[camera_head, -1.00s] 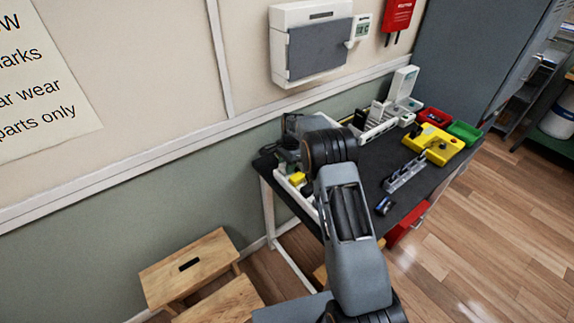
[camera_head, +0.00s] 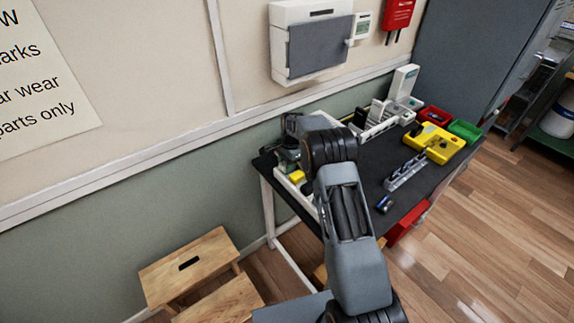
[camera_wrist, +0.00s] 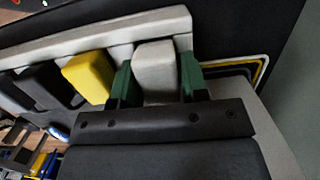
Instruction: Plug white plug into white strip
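In the wrist view the green fingers of my gripper (camera_wrist: 157,80) stand against both sides of the white plug (camera_wrist: 154,65), shut on it. The plug is at the right end of the white strip (camera_wrist: 95,36). I cannot tell whether it is fully seated. A yellow plug (camera_wrist: 88,78) sits in the strip just left of my gripper, with black plugs (camera_wrist: 42,88) beyond it. In the head view the strip (camera_head: 306,201) lies along the table's left edge, partly hidden by my arm, and the yellow plug (camera_head: 297,177) shows on it. My gripper is mostly hidden there.
The wall is close behind. A wooden step stool (camera_head: 188,265) stands at left on the floor.

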